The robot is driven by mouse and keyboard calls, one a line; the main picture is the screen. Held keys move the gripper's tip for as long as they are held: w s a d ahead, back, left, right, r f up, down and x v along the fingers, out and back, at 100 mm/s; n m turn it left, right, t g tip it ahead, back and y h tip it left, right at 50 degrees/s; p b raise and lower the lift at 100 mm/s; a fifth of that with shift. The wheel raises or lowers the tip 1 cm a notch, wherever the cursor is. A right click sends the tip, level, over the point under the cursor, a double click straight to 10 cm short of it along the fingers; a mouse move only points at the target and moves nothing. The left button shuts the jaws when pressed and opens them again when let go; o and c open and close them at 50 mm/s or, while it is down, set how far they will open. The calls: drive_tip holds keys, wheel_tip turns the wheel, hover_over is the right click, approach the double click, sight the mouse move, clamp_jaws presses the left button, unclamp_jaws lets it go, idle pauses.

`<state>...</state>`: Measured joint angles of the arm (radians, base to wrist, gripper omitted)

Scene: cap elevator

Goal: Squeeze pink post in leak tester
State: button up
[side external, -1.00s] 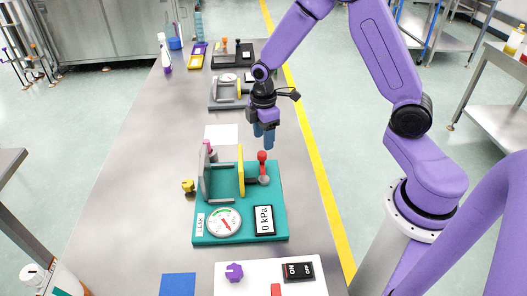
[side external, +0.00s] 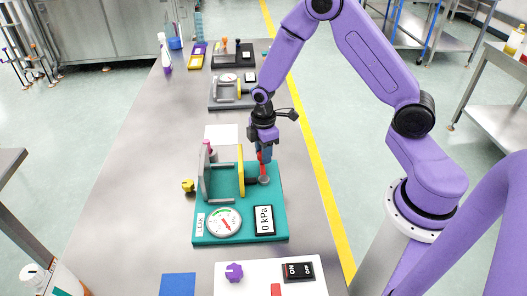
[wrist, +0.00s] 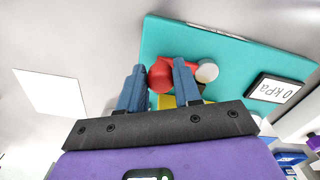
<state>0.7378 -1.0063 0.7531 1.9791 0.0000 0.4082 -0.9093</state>
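The leak tester is a teal board (side external: 210,232) with a grey upright plate (side external: 205,178), a yellow upright plate (side external: 241,172), a round gauge (side external: 224,222) and a display (side external: 264,219) reading 0 kPa. The pink post (side external: 209,147) shows only in part, at the far end behind the grey plate. It cannot be made out in the wrist view. My gripper (side external: 264,157) points down at the red-topped lever (side external: 262,168) beside the yellow plate. In the wrist view, the blue fingers of my gripper (wrist: 160,72) stand either side of the red handle (wrist: 161,76); firm contact cannot be confirmed.
A yellow part (side external: 188,186) lies left of the board. A white panel (side external: 225,282) with a purple knob and an on/off switch stands in front, beside a blue square (side external: 178,285). A white sheet (side external: 221,134) and another grey fixture (side external: 225,104) are behind.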

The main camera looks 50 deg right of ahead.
drive_tip(key=shift+s+d, duration=0.1)
drive_tip(key=shift+s, duration=0.05)
clamp_jaws()
drive_tip(key=shift+s+d+m, duration=0.4)
drive_tip(key=shift+s+m, duration=0.15)
drive_tip(key=shift+m, duration=0.65)
drive_tip(key=s+m, duration=0.2)
drive_tip(key=m, duration=0.1)
drive_tip(key=shift+d+f, duration=0.1)
drive_tip(key=shift+d, duration=0.3)
drive_tip(key=s+m, duration=0.1)
drive_tip(key=m, duration=0.1)
drive_tip(key=s+m, duration=0.1)
drive_tip(key=shift+m, duration=0.4)
drive_tip(key=shift+s+a+m, duration=0.1)
drive_tip(key=shift+s+m, duration=0.7)
drive_tip(key=shift+m, duration=0.6)
drive_tip(key=shift+s, duration=0.15)
drive_tip(key=o, duration=1)
unclamp_jaws()
drive_tip(key=shift+a, duration=0.1)
drive_tip(key=shift+w+r, duration=0.2)
drive_tip(key=shift+w, duration=0.05)
